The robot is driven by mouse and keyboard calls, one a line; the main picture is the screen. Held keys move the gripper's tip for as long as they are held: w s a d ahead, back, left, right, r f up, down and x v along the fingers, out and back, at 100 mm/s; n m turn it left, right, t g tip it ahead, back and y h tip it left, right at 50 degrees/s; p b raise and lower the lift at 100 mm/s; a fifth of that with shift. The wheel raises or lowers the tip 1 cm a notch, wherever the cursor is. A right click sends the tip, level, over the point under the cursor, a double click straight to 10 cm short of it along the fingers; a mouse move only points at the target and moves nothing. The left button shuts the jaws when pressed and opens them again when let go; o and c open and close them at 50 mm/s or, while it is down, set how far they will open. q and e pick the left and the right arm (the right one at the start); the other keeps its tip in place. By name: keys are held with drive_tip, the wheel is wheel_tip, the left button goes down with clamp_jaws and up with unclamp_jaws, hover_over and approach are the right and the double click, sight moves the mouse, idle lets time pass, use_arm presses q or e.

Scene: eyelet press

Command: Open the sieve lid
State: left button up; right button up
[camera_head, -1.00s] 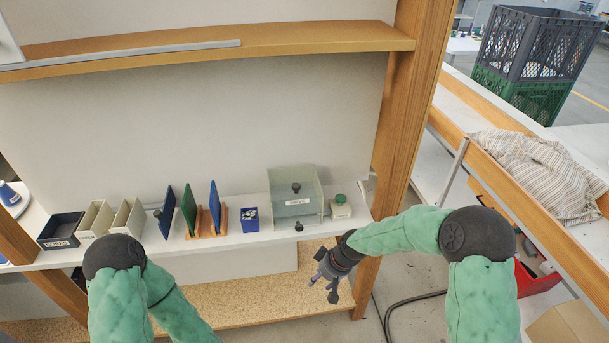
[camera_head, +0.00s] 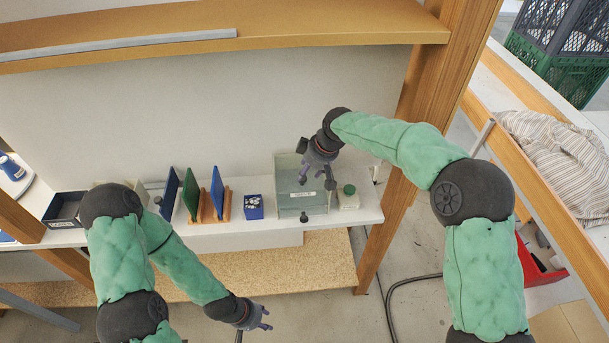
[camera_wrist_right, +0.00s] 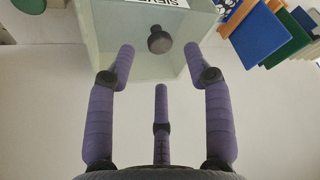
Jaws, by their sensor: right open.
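The sieve is a see-through greenish box (camera_head: 287,205) with a white label, on the white shelf. Its lid looks shut in the earlier head view; now my right gripper partly covers it. My right gripper (camera_head: 318,178) is above the box, pointing down, open and empty. In the right wrist view the dark lid knob (camera_wrist_right: 159,40) lies ahead, between the spread fingertips (camera_wrist_right: 158,55), with no visible contact. A second dark knob (camera_head: 304,217) is at the box's front. My left gripper (camera_head: 267,318) hangs low in front of the shelf, its fingers apart and empty.
A green-capped container (camera_head: 349,198) stands close right of the box. A blue bin (camera_head: 254,207) and upright blue and green boards (camera_head: 217,193) stand to its left. A wooden post (camera_head: 415,130) rises at right, and an upper shelf (camera_head: 330,28) runs above.

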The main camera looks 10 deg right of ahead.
sight(305, 179)
drive_tip(key=shift+x, duration=2.05)
clamp_jaws()
